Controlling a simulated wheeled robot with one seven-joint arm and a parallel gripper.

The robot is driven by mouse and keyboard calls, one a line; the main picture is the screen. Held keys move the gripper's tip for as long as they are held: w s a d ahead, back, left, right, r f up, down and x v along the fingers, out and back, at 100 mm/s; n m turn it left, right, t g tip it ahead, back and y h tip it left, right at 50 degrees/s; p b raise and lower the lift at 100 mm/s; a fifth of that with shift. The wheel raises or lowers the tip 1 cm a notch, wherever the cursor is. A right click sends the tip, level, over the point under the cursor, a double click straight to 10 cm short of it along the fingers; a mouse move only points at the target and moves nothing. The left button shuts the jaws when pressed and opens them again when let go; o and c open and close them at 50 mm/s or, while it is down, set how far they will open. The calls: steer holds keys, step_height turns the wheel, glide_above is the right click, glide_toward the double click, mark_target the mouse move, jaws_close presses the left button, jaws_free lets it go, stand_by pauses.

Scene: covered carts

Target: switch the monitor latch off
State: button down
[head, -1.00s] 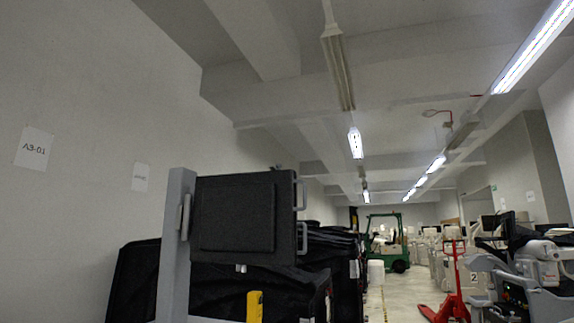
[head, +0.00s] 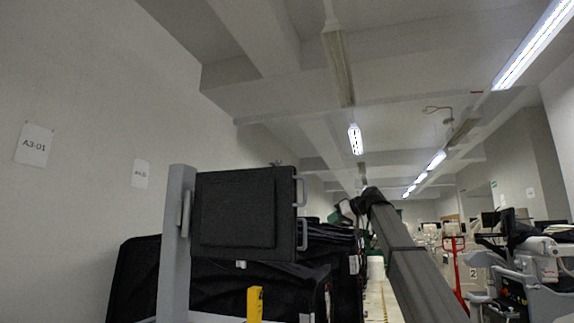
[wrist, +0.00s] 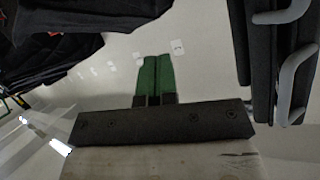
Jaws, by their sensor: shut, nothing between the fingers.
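The monitor (head: 235,212) is a dark flat panel beside a grey post in the head view, with two grey handles (head: 302,192) on its right edge. In the wrist view its dark edge (wrist: 262,60) is at the right, with grey handles (wrist: 290,85). I cannot make out for sure which part is the latch; a small light piece (head: 240,264) shows under the panel. My gripper (wrist: 154,62) has green fingers closed together with nothing between them. In the head view my gripper (head: 344,211) is right of the monitor, apart from it.
Black covered carts (head: 340,265) stand below and behind the monitor. A yellow piece (head: 255,304) sticks up in front. The wall (head: 80,220) is at the left. Equipment (head: 530,265) and a red pallet jack (head: 456,265) are at the right.

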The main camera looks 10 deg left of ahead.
steer(key=s+a+r+n+y, duration=0.1)
steer(key=s+r, duration=0.2)
steer(key=r, duration=0.5)
steer(key=s+a+r+n+g+y, duration=0.1)
steer(key=s+r+n, duration=0.1)
steer(key=r, duration=0.7)
steer(key=s+a+r+n+y, duration=0.1)
steer(key=s+r, duration=0.3)
steer(key=r, duration=0.4)
steer(key=shift+s+a+r+n+g, duration=0.2)
steer(key=shift+s+r+n+g, duration=0.05)
steer(key=shift+r+n+g, duration=0.05)
steer(key=shift+a, duration=0.15)
steer(key=x, duration=1.3)
steer(key=shift+w+a, duration=0.2)
steer(key=shift+a, duration=0.2)
